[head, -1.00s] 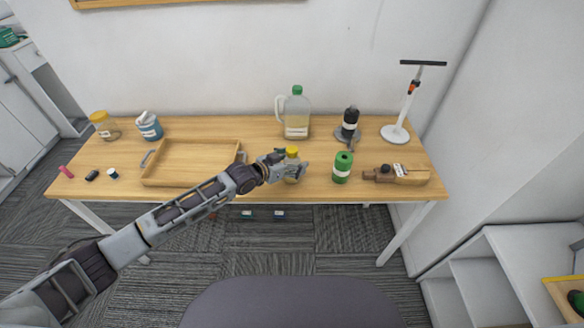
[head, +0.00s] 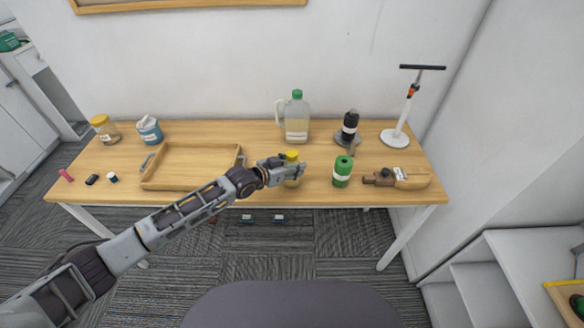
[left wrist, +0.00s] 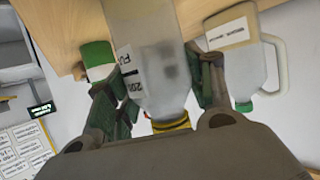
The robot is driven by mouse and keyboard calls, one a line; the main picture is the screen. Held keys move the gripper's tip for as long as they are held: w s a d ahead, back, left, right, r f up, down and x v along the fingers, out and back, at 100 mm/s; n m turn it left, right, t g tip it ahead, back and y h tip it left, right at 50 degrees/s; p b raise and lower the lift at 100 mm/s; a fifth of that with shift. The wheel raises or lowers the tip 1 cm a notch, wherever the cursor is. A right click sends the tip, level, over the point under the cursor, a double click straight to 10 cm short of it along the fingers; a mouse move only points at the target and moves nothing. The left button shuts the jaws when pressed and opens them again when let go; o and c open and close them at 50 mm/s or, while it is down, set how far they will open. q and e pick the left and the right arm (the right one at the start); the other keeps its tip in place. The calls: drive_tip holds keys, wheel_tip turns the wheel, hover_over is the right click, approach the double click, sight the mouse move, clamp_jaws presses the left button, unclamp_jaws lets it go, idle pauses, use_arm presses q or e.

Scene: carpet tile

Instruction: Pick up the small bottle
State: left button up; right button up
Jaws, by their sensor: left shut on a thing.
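The small bottle (head: 292,182) is clear, with a yellow cap, and looks upright at the table's front edge, right of the tray. My left gripper (head: 291,169) is shut on it from the left side. In the left wrist view the bottle (left wrist: 150,60), with a white printed label, stands between the fingers of my left gripper (left wrist: 162,88); its yellow cap is partly hidden at the bottom. I cannot tell whether its base touches the table. My right gripper is not in view.
A green can (head: 342,172) stands close to the right of the bottle. A green-capped jug (head: 297,125) stands behind. A wooden tray (head: 190,188) lies left on the table (head: 240,130).

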sight(291, 153)
use_arm(q)
wheel_tip(291, 153, up, 10)
drive_tip(key=shift+f, duration=0.1)
idle(0.5)
drive_tip(key=shift+a, duration=0.1)
idle(0.4)
